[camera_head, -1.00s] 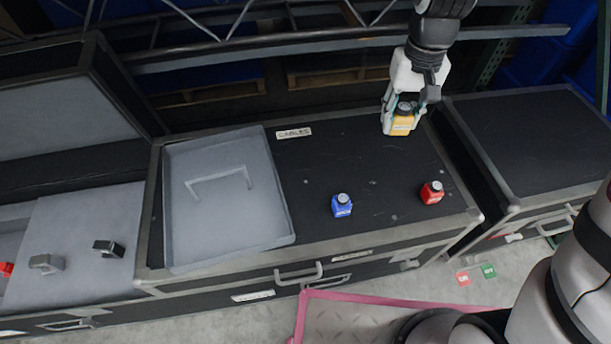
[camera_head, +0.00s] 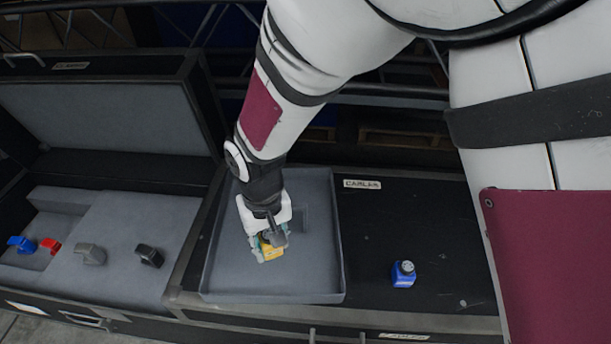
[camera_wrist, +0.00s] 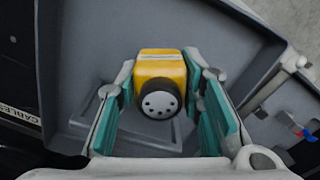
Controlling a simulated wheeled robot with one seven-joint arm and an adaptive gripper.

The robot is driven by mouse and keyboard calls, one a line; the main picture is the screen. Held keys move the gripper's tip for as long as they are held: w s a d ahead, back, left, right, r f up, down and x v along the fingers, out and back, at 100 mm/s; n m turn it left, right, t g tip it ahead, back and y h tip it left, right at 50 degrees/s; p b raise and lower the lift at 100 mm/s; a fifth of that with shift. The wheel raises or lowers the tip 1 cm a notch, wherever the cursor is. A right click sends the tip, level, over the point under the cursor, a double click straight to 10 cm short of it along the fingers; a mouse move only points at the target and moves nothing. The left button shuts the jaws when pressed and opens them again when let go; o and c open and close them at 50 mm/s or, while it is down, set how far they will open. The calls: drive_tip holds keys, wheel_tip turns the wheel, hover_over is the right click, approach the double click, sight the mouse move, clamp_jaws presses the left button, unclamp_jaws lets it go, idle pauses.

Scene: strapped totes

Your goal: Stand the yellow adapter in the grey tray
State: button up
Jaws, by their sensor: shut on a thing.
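The yellow adapter (camera_head: 271,252) is a small block with a dark round pin face. My gripper (camera_head: 268,247) is shut on it, over the grey tray (camera_head: 318,285). In the wrist view the yellow adapter (camera_wrist: 160,68) sits between the teal finger pads of my gripper (camera_wrist: 163,100), its round pin face toward the camera. The grey tray (camera_wrist: 80,75) shows below and around it, with a raised outline on its floor partly hidden by the gripper. I cannot tell whether the adapter's underside touches the tray floor.
A blue adapter (camera_head: 403,274) stands on the black case top (camera_head: 450,235) right of the tray. An open case at left has a grey foam insert (camera_head: 125,240) with several clips. The tray has raised walls. My arm covers much of the right side.

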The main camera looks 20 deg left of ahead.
sight(275, 267)
drive_tip(key=shift+w+f+b, duration=0.1)
drive_tip(key=shift+f+b, duration=0.65)
drive_tip(key=shift+f, duration=2.8)
drive_tip(key=shift+f, duration=0.1)
drive_tip(key=o, duration=1.2)
wheel_tip(275, 267, up, 12)
drive_tip(key=p, duration=0.2)
drive_tip(key=shift+p, duration=0.3)
